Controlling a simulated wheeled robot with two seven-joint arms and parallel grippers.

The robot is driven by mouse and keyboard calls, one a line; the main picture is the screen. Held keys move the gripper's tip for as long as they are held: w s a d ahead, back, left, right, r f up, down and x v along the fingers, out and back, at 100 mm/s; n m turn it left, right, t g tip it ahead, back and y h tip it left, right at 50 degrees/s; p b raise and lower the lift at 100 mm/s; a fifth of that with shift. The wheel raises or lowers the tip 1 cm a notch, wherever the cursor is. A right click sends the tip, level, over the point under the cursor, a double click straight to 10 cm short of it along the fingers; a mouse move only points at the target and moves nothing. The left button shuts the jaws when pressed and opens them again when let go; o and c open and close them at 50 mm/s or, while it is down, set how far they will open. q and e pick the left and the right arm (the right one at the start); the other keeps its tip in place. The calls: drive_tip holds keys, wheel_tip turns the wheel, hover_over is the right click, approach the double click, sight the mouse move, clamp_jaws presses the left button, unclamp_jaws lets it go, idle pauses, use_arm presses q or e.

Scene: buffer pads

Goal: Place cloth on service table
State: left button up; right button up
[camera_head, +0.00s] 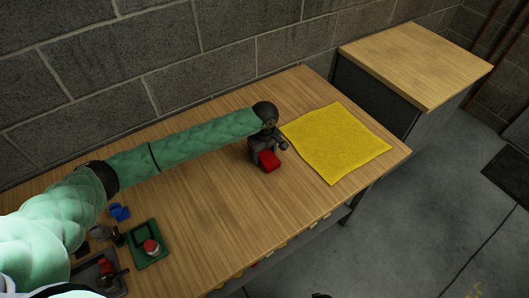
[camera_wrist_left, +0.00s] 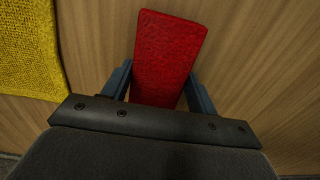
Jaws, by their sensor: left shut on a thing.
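A flat yellow cloth (camera_head: 336,145) lies spread at the right end of the wooden table (camera_head: 225,205); its edge also shows at the left of the left wrist view (camera_wrist_left: 28,48). My left gripper (camera_head: 270,152) is over the table, just left of the cloth. It is shut on a red rectangular pad (camera_wrist_left: 168,58), which sits between the two fingers; the red pad also shows in the head view (camera_head: 268,162). I cannot tell whether the pad touches the tabletop. My right gripper is not in view.
A green tray (camera_head: 136,254) with a red-and-white item, a blue piece (camera_head: 119,212) and a dark tray (camera_head: 84,277) are at the table's left. A wood-topped cabinet (camera_head: 415,62) stands at the right. The table's middle is clear. A block wall runs behind.

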sight(265, 154)
use_arm(q)
drive_tip(key=o, duration=1)
drive_tip(key=shift+f, duration=0.1)
drive_tip(key=shift+c, duration=0.2)
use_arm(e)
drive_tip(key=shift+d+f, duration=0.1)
use_arm(q)
drive_tip(key=shift+r, duration=0.25)
wheel_tip(265, 154, up, 12)
drive_tip(key=b, duration=0.3)
drive_tip(key=shift+b, duration=0.4)
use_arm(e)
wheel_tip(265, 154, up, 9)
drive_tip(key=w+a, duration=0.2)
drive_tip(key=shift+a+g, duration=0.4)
use_arm(q)
drive_tip(key=shift+f, duration=0.2)
